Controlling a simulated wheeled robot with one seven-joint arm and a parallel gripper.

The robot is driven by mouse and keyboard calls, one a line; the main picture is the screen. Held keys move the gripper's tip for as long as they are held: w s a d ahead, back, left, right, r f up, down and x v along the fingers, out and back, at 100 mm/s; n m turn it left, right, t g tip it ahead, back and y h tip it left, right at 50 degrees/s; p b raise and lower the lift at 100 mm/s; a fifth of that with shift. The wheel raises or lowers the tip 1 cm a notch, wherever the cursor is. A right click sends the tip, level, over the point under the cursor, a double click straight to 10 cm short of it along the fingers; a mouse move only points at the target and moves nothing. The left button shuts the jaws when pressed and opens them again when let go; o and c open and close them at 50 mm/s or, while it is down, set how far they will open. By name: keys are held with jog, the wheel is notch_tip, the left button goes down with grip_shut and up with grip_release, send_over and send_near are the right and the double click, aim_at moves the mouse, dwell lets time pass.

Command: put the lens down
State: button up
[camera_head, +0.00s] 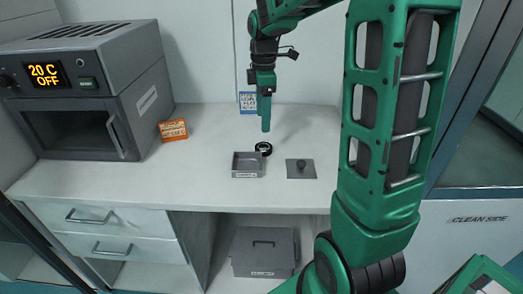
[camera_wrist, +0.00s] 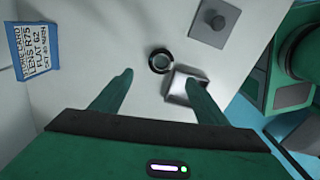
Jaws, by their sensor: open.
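The lens, a small black ring (camera_head: 264,149), lies on the white table just behind the small grey tray. It also shows in the wrist view (camera_wrist: 161,61), a little beyond and between my fingertips. My gripper (camera_head: 266,124) hangs pointing down above the table, near the lens. In the wrist view my gripper (camera_wrist: 161,77) has its two green fingers wide apart with nothing between them. The lens is apart from both fingers.
The open grey tray (camera_head: 248,174) stands in front of the lens; a finger partly covers it in the wrist view. A grey plate with a knob (camera_head: 301,168) lies to the right. A blue label card (camera_head: 248,101), an orange card (camera_head: 173,130) and an oven (camera_head: 80,90) stand behind and left.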

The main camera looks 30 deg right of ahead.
send_over(264, 146)
jog(key=f, duration=0.5)
jog(key=shift+w+a+f, duration=0.15)
jog(key=shift+a+f, duration=0.1)
jog(key=shift+s+d+f, duration=0.15)
jog(key=shift+f, duration=1.2)
jog(key=shift+s+d+f, duration=0.1)
jog(key=shift+f, duration=1.2)
jog(key=shift+c, duration=0.4)
jog(key=c, duration=1.2)
jog(key=shift+r, duration=0.1)
